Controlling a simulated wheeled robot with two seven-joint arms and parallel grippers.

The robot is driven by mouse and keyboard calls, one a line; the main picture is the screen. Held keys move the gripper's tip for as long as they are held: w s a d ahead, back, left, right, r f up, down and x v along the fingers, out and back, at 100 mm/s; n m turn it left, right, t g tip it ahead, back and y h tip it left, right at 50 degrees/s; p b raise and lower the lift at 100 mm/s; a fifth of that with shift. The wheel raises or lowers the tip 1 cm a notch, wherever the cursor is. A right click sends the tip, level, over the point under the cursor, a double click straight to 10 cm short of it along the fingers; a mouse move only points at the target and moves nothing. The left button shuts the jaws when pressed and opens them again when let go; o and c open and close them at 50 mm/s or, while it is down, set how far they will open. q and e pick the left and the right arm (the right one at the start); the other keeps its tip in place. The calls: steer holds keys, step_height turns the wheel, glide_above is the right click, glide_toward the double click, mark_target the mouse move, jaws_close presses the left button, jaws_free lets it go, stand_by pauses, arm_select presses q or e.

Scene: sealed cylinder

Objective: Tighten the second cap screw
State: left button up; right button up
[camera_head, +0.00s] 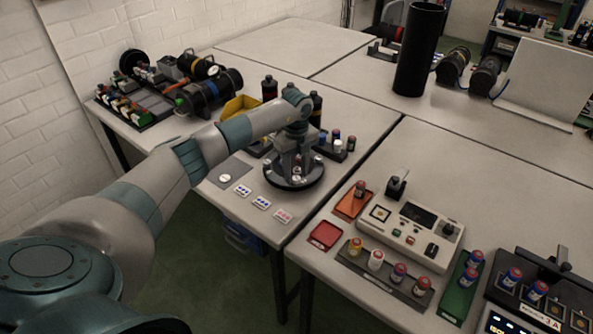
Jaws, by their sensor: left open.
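A round black flange or cap (283,184) with several light screw heads around its rim lies on the left table in the head view. My left arm reaches in from the left. Its open gripper (291,168) points down over the middle of the black cap. The gripper hides the cap's centre and far side. Whether its fingers touch a screw cannot be told at this size. One pale screw head (297,180) shows at the near side of the cap. My right gripper is out of view.
Dark bottles (269,88) and a yellow bin (240,106) stand behind. A control box (408,230) and coloured trays occupy the right table. A tall black cylinder (418,50) stands at the back.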

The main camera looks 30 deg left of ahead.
arm_select(q)
steer(key=shift+f, duration=0.4)
jaws_close()
